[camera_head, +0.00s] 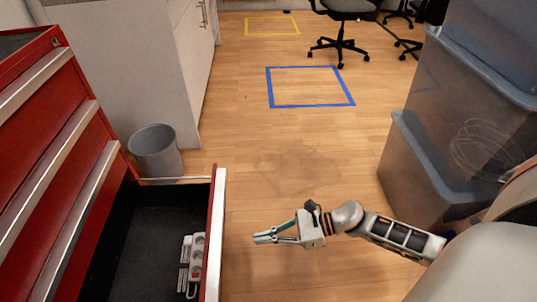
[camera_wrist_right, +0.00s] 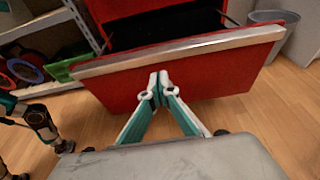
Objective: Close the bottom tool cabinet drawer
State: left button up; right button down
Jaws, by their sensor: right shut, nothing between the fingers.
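The bottom drawer (camera_head: 214,235) of the red tool cabinet (camera_head: 45,150) is pulled well out, with its dark inside showing. A white power strip (camera_head: 197,262) lies in it. My right gripper (camera_head: 256,238) is shut and empty, pointing left at the outer face of the drawer front, with a gap of floor between in the head view. In the right wrist view the shut fingertips (camera_wrist_right: 157,80) overlap the red drawer front (camera_wrist_right: 190,78) just below its metal top edge; touch cannot be told. A dark and teal part at that view's left edge may be my left arm; its jaws are unclear.
A grey bin (camera_head: 155,150) stands beyond the drawer, near a white cabinet (camera_head: 185,60). Stacked grey translucent crates (camera_head: 420,170) stand at the right. Wooden floor is clear beyond my right gripper, with a blue taped square (camera_head: 310,105). Office chairs (camera_head: 340,45) are far back.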

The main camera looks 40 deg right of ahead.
pick_arm(q)
jog(key=shift+s+d+f, duration=0.1)
jog(key=shift+d, duration=0.2)
pick_arm(e)
jog(key=r+x, duration=0.1)
jog(key=x, duration=0.8)
jog(key=shift+a, duration=0.15)
